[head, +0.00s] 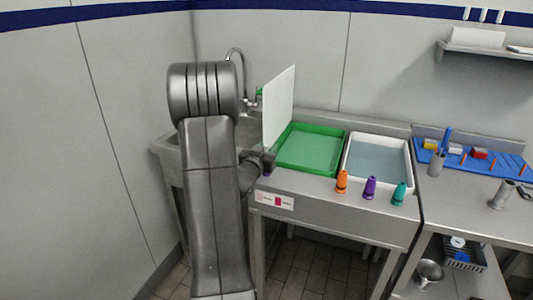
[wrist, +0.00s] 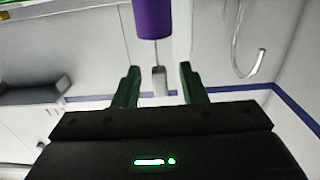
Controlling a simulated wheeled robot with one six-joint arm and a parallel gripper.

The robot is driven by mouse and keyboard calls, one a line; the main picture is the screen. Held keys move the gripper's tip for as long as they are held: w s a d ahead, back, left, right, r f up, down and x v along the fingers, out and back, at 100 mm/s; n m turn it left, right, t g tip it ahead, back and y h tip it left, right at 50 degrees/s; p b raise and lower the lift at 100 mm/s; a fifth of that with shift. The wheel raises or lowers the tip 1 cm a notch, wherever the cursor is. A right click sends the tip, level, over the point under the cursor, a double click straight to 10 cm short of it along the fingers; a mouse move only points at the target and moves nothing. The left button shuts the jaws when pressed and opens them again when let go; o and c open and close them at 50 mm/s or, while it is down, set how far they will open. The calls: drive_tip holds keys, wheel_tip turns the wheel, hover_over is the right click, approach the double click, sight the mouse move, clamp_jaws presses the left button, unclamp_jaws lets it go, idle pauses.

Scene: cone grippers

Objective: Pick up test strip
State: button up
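My gripper (head: 265,162) is at the left front of the steel sink counter, beside the lower edge of a white upright panel (head: 280,105). In the wrist view its two dark green fingers (wrist: 158,85) stand apart. A purple cylinder (wrist: 152,18) with a small pale grey stem (wrist: 159,80) appears between and beyond them, with gaps at both sides. A small purple patch (head: 267,173) shows below my gripper in the head view. I cannot tell whether this purple thing is the test strip. A white label with pink and red squares (head: 273,201) is on the counter front.
A green tray (head: 333,172) and a white tub of water (head: 407,160) sit in the counter. Orange (head: 342,183), purple (head: 369,188) and teal (head: 399,194) cone-shaped things stand along its front edge. A tap (head: 240,75) rises behind. A blue rack (head: 467,160) lies right.

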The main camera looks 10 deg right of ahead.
clamp_jaws()
idle(0.3)
wheel_tip(320, 180, up, 10)
drive_tip(key=shift+f+p, duration=0.1)
drive_tip(key=shift+p, duration=0.3)
